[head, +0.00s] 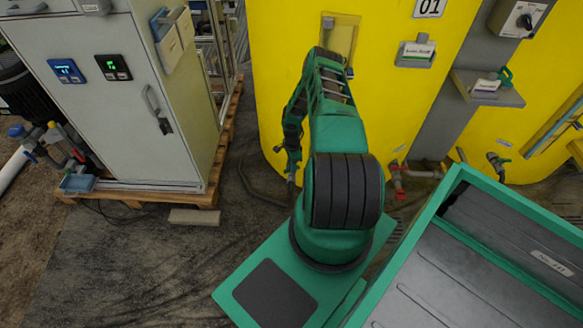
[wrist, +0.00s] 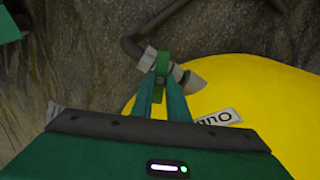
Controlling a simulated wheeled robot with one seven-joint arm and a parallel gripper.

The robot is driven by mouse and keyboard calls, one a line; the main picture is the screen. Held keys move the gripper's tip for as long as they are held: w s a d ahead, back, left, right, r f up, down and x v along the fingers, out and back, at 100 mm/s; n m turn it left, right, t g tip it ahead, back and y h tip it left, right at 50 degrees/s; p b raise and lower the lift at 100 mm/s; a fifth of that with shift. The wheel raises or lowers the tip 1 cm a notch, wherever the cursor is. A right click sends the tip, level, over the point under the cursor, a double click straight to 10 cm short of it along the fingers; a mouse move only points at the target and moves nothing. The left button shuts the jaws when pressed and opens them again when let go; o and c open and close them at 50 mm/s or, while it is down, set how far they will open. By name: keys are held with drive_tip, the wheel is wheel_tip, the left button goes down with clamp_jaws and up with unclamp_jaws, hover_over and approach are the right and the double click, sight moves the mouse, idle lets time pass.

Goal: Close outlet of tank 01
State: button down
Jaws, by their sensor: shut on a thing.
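Tank 01 is the big yellow tank (head: 285,60) in the head view, with a "01" plate (head: 430,8) near its top. In the wrist view the yellow tank (wrist: 245,95) shows at lower right, with a partly hidden, upside-down label (wrist: 220,117). A grey outlet fitting (wrist: 188,82) comes off it, with a green valve handle (wrist: 163,62). My gripper (wrist: 162,84) is shut on this handle, one finger on each side. The handle looks set across the pipe, but its exact angle is hard to tell. In the head view my arm hides most of this spot.
A grey cabinet (head: 120,90) on a wooden pallet (head: 215,180) stands at left. A red-handled valve (head: 399,190) sits low on pipework right of my arm. Another green-handled valve (head: 498,160) is farther right. The dark floor (head: 130,260) at lower left is mostly clear.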

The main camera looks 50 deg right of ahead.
drive_tip(key=shift+w+a+m, duration=0.15)
drive_tip(key=shift+w+m, duration=0.15)
drive_tip(key=shift+m, duration=0.7)
drive_tip(key=shift+w+r, duration=0.1)
drive_tip(key=c, duration=1.8)
unclamp_jaws()
drive_tip(key=shift+o, duration=0.4)
drive_tip(key=shift+s, duration=0.2)
wheel_tip(320, 180, up, 11)
drive_tip(key=shift+f, duration=0.2)
drive_tip(key=shift+o, duration=0.3)
